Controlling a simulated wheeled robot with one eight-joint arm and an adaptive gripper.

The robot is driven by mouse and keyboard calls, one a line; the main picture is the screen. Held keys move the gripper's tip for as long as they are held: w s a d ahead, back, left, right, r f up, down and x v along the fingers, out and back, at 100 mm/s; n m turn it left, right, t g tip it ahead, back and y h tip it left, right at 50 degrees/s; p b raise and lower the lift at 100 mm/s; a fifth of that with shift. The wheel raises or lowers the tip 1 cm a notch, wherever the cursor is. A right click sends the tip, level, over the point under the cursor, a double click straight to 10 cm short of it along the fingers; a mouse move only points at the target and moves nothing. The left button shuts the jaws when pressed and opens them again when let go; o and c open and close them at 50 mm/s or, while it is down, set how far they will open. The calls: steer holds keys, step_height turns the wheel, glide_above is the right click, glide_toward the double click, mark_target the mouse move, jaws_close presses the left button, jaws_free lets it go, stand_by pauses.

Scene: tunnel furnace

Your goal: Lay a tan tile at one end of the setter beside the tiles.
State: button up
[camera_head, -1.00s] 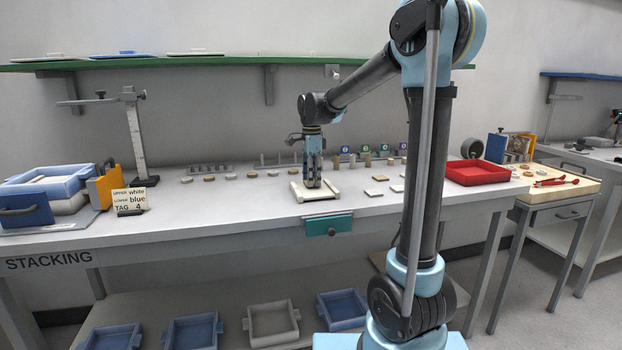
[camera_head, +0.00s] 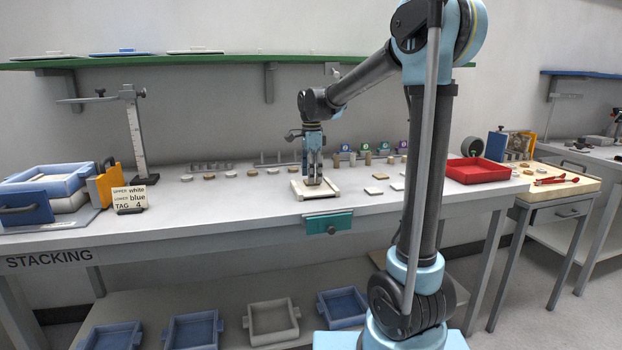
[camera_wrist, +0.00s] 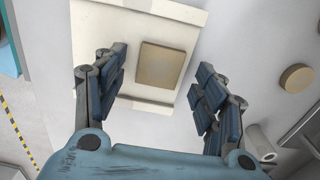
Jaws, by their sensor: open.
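The pale cream setter (camera_head: 299,193) lies on the bench under my gripper (camera_head: 314,182); it also shows in the wrist view (camera_wrist: 193,17). A square tan tile (camera_wrist: 161,65) lies flat on the setter in the wrist view, between and slightly beyond my fingertips. My gripper (camera_wrist: 158,88) is open, with its blue-padded fingers apart on either side of the tile and a gap visible on both sides. Loose square tiles (camera_head: 373,191) lie on the bench to the right of the setter.
Several round discs (camera_head: 209,176) lie left of the setter. Posts and numbered tags (camera_head: 365,149) stand behind. A red tray (camera_head: 477,171) is at the right. A height gauge (camera_head: 135,140), blue trays (camera_head: 50,180) and a tag card (camera_head: 130,198) are at the left.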

step_height(320, 180, up, 11)
stand_by(0.4)
